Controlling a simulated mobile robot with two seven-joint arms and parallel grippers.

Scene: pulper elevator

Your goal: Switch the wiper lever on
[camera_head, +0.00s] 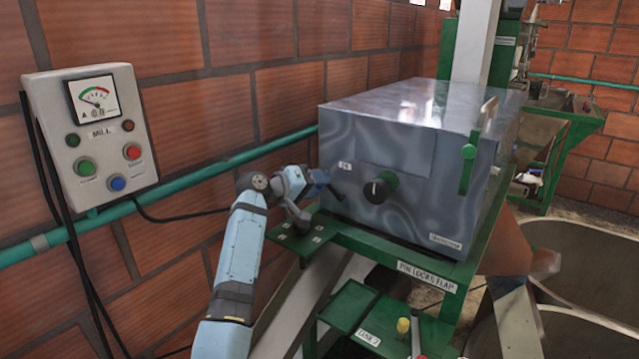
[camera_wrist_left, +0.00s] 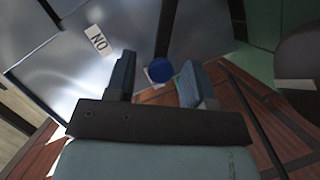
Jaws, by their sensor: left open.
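My left gripper (camera_head: 325,184) is at the left front edge of the grey metal box (camera_head: 420,135), beside a small white label (camera_head: 344,166). In the left wrist view the two fingers (camera_wrist_left: 160,82) are apart. A dark bar with a blue round end (camera_wrist_left: 161,71) shows between them, with gaps on both sides; it looks like the wiper lever. A white label (camera_wrist_left: 99,41) reading ON, upside down in this view, is on the metal face beside it. In the head view the gripper mostly hides the lever. My right gripper is not seen.
A black knob (camera_head: 376,191) sits on the box front, right of my gripper. The control box (camera_head: 91,140) and teal pipe (camera_head: 190,176) run along the brick wall. A green frame (camera_head: 410,262) lies below.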

